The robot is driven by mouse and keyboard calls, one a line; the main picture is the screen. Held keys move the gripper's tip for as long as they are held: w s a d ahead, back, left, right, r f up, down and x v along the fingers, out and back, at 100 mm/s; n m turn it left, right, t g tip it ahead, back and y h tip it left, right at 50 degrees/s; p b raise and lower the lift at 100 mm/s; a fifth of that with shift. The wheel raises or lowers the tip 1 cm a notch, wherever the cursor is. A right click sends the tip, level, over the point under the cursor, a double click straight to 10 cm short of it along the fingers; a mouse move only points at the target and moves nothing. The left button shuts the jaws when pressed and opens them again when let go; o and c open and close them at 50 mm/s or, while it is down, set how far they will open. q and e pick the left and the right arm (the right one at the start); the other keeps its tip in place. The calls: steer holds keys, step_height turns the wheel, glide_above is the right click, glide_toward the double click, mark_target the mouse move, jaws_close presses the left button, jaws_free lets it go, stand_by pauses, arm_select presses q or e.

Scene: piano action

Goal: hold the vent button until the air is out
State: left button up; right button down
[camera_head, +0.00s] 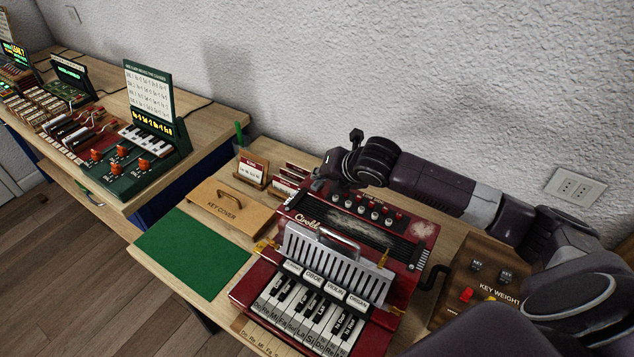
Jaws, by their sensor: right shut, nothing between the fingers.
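A red accordion (262,272) stands on the wooden table, with a silver grille (330,265), labelled tabs and piano keys facing me. Its dark bellows lie behind the grille, and a rear red panel carries a row of round buttons (374,211). My right gripper (321,184) is shut at the left end of that rear panel, with its fingers pointing down. It looks close to the panel, but I cannot tell whether it touches. The vent button cannot be made out; the gripper may cover it. My left gripper is out of view.
A wooden key cover (228,211) and a green mat (192,252) lie left of the accordion. Small cards (252,170) stand behind. A key weight box (475,285) is at the right, partly behind my arm. Another table with a green device (140,160) stands at left.

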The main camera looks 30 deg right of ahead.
mark_target(319, 185)
steer(key=shift+f, duration=0.65)
stand_by(1.7)
steer(key=shift+r, duration=0.15)
stand_by(2.6)
steer(key=shift+r+p, duration=0.8)
steer(key=shift+p, duration=0.35)
step_height(319, 185, up, 5)
steer(key=p, duration=0.5)
steer(key=shift+r+p, duration=0.1)
steer(key=shift+p, duration=0.25)
